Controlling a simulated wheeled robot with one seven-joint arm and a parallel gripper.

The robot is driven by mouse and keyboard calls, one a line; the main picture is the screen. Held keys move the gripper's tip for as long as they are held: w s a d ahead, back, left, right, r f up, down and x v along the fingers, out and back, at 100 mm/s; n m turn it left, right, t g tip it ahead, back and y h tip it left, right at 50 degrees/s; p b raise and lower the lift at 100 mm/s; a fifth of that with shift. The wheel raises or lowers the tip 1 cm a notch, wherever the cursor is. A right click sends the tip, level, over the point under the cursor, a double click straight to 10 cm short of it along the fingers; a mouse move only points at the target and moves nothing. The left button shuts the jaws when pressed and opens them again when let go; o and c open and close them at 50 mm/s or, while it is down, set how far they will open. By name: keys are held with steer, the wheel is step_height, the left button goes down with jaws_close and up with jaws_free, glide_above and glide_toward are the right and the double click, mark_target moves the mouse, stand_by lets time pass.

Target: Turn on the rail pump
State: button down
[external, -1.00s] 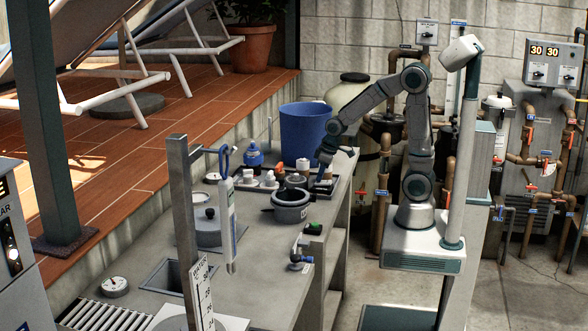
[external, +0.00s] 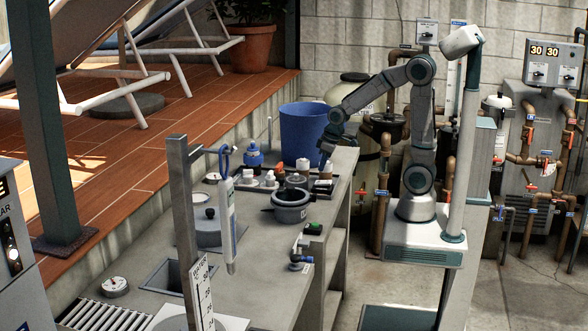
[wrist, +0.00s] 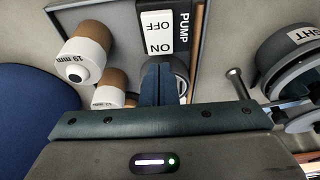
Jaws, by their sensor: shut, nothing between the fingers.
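The pump switch (wrist: 160,32) is a white rocker marked OFF and ON on a black plate with the label PUMP, seen at the top middle of the wrist view. My gripper (wrist: 161,68) is shut and empty, its dark fingertips by the ON end of the rocker in that view. The fingers hide what lies behind them, and I cannot tell which way the rocker is tilted. In the external view my gripper (external: 326,157) hangs above the far right part of the counter, over the small dark switch box (external: 322,187).
White and tan cylinders, one marked 19 mm (wrist: 84,60), stand in a tray left of the switch. A blue bucket (external: 303,124) stands behind. A dark grey pot (external: 291,208) and a black box with a green top (external: 313,228) are nearer on the counter (external: 262,250).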

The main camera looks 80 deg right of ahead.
mark_target(324, 181)
step_height(324, 181, up, 10)
steer(key=shift+s+b, duration=0.35)
steer(key=shift+b, duration=0.05)
steer(key=s+a+f, duration=0.2)
steer(key=s, duration=0.4)
steer(key=s+a+f, duration=0.2)
steer(key=s+a, duration=0.1)
steer(key=s, duration=0.4)
steer(key=shift+a+f, duration=0.2)
steer(key=shift+a, duration=0.05)
stand_by(1.9)
